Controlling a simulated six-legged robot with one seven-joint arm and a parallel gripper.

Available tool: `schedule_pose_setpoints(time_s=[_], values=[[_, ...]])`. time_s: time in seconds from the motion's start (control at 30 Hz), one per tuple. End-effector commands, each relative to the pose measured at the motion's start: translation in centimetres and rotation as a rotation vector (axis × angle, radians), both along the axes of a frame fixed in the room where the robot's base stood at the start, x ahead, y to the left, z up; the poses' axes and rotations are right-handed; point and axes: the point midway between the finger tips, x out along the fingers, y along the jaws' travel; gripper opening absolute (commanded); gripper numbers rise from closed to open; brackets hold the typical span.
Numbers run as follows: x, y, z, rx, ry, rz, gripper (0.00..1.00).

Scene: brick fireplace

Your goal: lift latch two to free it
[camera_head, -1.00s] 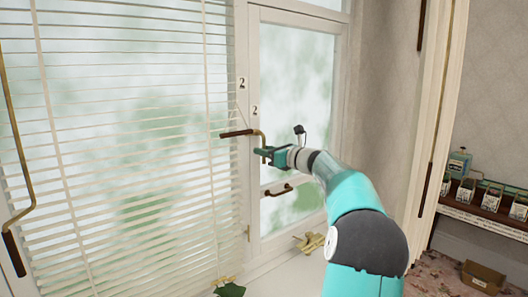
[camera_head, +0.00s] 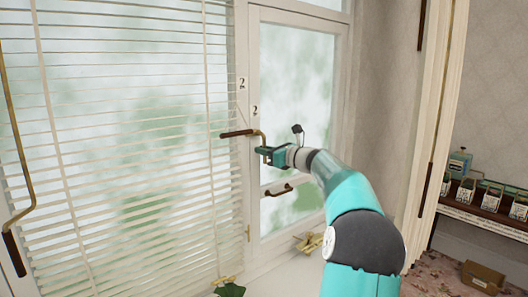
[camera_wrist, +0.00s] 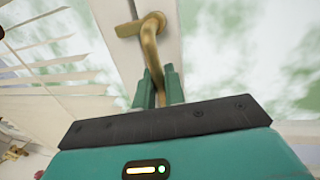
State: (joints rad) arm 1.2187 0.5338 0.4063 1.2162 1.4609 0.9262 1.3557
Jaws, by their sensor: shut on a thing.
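Latch two is a brass lever with a dark brown grip (camera_head: 236,133), on the window frame below two "2" labels (camera_head: 254,110). Its brass crank also shows in the wrist view (camera_wrist: 149,37), coming from a mounting plate (camera_wrist: 138,27) and bending down. The dark grip reaches left over the blind's edge. My gripper (camera_head: 261,151) has its teal fingers (camera_wrist: 158,88) closed on the lower part of the brass crank. The held end between the fingers is partly hidden.
White slatted blinds (camera_head: 110,130) hang left of the latch. A brown handle (camera_head: 278,190) is on the casement below my gripper. Brass hardware (camera_head: 308,242) lies on the sill. A long brass rod with a brown grip (camera_head: 14,255) is at far left. Shelves with boxes (camera_head: 490,198) stand at right.

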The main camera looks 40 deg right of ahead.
Motion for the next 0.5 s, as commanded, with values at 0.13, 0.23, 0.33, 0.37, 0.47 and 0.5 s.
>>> schedule_pose_setpoints(time_s=[0.13,0.23,0.33,0.37,0.47,0.5], values=[[0.0,-0.4,0.0,-0.074,0.009,0.000,0.00],[-0.1,-0.8,0.1,-0.143,0.016,-0.001,0.00],[-0.1,-1.2,0.2,-0.226,0.026,-0.001,0.00],[-0.1,-1.3,0.3,-0.252,0.029,0.000,0.00],[-0.2,-1.8,0.4,-0.346,0.039,0.000,0.00],[-0.2,-2.0,0.5,-0.384,0.043,0.000,0.00]])
